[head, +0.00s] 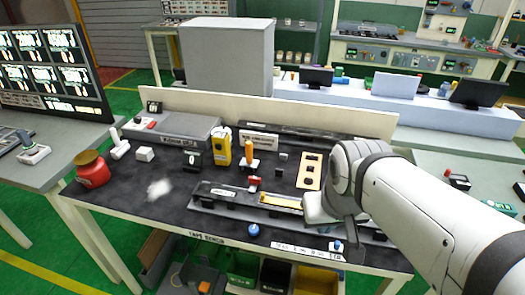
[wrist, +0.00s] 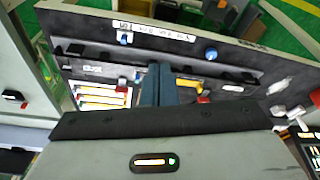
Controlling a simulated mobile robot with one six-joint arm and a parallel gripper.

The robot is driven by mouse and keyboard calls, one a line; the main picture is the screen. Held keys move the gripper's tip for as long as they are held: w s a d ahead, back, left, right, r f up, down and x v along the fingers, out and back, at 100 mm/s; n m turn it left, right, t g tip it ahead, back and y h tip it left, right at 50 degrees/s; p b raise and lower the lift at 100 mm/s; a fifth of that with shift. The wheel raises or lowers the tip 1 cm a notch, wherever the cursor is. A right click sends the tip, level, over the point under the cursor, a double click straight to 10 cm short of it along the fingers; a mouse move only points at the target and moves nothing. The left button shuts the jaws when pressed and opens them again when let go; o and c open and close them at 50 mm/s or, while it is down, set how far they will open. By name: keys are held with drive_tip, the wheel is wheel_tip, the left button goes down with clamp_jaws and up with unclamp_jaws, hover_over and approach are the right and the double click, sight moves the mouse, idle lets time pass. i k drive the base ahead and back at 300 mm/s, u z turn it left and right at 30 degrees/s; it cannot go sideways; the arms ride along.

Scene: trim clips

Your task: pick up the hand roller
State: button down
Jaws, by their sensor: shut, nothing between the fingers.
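An orange-handled tool with a pale lower part (head: 250,158) stands upright near the middle of the dark bench; it may be the hand roller, but it is too small to be certain. A white tool with an upright handle (head: 119,144) stands at the bench's left. My gripper is at the bench's right side, hidden behind my wrist in the head view. In the wrist view its fingers (wrist: 157,86) are shut and empty, above the bench near a tray of yellow and white strips (wrist: 100,95). The orange-handled tool is not clearly visible there.
Blue knobs sit near the front edge (head: 253,230) (head: 337,245). A low white panel (head: 200,103) runs behind.

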sight(248, 162)
drive_tip(key=z, duration=2.65)
drive_tip(key=k, duration=1.45)
drive_tip(key=u, duration=2)
drive_tip(key=i, duration=0.9)
